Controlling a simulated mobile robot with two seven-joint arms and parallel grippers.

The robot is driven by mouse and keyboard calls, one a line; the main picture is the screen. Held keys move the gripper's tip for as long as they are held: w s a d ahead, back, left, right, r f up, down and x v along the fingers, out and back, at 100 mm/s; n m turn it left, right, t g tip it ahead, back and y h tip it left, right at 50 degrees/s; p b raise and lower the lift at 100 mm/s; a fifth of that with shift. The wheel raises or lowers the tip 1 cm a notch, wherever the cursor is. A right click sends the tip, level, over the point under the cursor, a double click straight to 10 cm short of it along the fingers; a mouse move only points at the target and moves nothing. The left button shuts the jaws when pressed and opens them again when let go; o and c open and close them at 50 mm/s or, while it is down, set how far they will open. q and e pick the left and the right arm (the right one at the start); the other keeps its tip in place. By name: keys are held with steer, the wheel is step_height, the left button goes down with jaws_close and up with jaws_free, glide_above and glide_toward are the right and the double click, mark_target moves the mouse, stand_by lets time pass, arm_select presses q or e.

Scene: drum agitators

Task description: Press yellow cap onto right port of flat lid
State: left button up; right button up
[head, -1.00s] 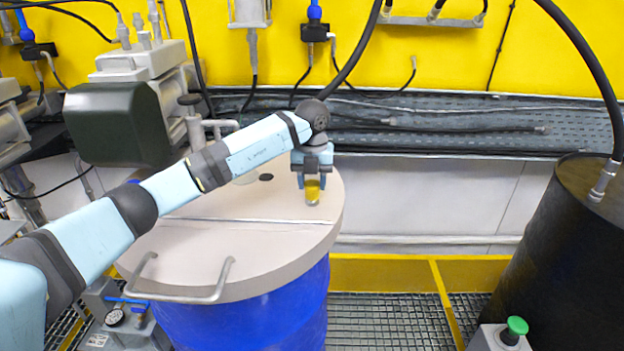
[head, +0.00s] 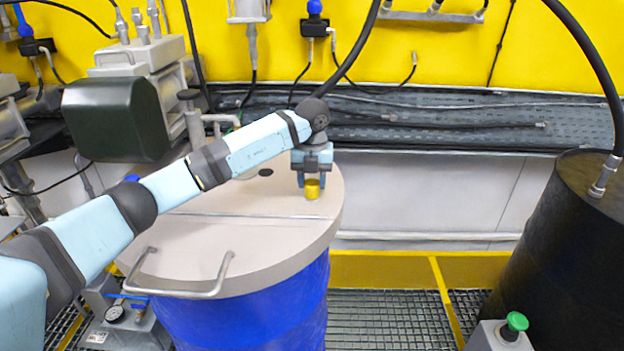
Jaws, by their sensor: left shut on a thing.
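The yellow cap (head: 312,189) is between the fingers of my left gripper (head: 312,183), at the right side of the flat lid (head: 215,232). The gripper points down and is shut on the cap. The cap looks upright and at lid level. The right port is not visible under it, so I cannot tell how far the cap is seated. A small dark round hole (head: 266,173) shows in the lid to the left of the cap. The flat beige lid covers a blue drum (head: 245,312). My right gripper is not in view.
A metal handle (head: 185,292) rises at the lid's front edge. A dark green motor (head: 115,120) stands at the left behind the lid. A black drum (head: 560,260) and a green button (head: 517,322) are at the right. Grating floor lies between the drums.

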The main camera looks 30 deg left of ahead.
arm_select(q)
steer(key=shift+s+f, duration=0.1)
steer(key=shift+f, duration=0.35)
stand_by(0.4)
steer(key=o, duration=1)
steer(key=shift+c, duration=0.2)
steer(key=shift+r, duration=0.15)
steer(key=shift+r+p, duration=1)
steer(key=shift+r, duration=1.05)
steer(key=shift+f, duration=0.1)
